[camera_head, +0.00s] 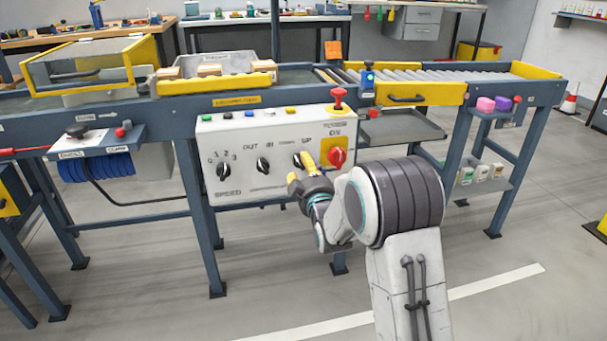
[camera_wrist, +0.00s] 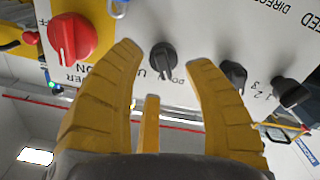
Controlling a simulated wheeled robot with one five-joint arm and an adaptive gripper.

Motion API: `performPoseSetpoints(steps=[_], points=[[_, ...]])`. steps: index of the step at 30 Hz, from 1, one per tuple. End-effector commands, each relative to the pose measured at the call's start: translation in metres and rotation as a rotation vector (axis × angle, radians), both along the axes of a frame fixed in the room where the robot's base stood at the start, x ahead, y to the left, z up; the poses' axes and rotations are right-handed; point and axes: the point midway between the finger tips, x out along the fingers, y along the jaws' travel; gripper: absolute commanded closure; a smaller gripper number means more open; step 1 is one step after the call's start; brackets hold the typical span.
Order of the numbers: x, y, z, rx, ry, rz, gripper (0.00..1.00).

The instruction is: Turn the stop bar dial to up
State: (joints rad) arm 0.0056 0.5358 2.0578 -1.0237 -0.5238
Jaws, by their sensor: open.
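The stop bar dial, a black knob beside an "UP" label, is on the white control panel (camera_head: 232,150). In the head view the dial (camera_head: 299,160) is partly covered by my yellow fingers. In the wrist view, turned roughly upside down, the dial (camera_wrist: 163,58) shows between the fingertips, its label partly hidden by a finger. My gripper (camera_head: 302,168) is open in front of the panel; in the wrist view its fingers (camera_wrist: 162,54) stand apart on both sides of the dial, with nothing held. I cannot tell contact or the dial's exact setting.
A red power knob (camera_head: 337,158) is close right of the dial. The direction dial (camera_head: 263,166) and speed dial (camera_head: 223,170) are to its left. A red mushroom button (camera_head: 338,96) stands on top of the panel. A grey tray (camera_head: 400,128) juts out at right.

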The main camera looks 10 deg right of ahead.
Motion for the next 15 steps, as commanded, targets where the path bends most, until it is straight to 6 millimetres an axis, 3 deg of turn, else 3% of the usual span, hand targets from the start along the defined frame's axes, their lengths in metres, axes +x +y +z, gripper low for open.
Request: performPoseSetpoints(steps=[6, 15], points=[[0.014, 0.000, 0.000, 0.000, 0.000, 0.000, 0.54], [0.018, 0.000, 0.001, 0.000, 0.001, 0.000, 0.54]])
